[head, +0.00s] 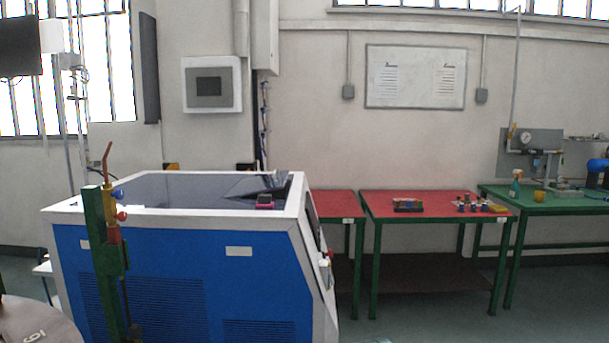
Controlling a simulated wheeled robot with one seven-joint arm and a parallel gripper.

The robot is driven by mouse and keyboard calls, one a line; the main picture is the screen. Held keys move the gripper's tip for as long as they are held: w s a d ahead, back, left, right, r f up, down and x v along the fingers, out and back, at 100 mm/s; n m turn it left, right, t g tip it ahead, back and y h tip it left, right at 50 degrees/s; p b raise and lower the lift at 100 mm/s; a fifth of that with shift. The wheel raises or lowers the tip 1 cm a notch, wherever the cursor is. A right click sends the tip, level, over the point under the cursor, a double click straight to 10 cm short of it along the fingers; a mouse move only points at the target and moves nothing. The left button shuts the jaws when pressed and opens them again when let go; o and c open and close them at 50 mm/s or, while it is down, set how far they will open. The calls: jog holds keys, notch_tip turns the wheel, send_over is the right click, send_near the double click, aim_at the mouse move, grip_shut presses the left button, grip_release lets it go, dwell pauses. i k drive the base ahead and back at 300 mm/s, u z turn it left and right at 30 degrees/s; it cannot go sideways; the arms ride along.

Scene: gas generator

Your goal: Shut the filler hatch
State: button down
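The blue generator cabinet (170,270) with a white frame stands at the left centre. Its top (190,187) is a dark, glossy panel. Near the top's right end is a small dark raised part (278,186) with a pink-red piece (264,201) in front of it. This may be the filler hatch, but it is too small to tell how far open it stands. My gripper is not in view.
A green post with a torch (112,225) stands before the cabinet. A round grey top (35,325) is at the lower left. Red tables (430,200) and a green table (545,193) with small items line the wall. Floor (430,310) is clear at lower right.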

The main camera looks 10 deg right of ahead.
aim_at(258, 178)
jog(key=z, duration=0.15)
jog(key=i, duration=0.9)
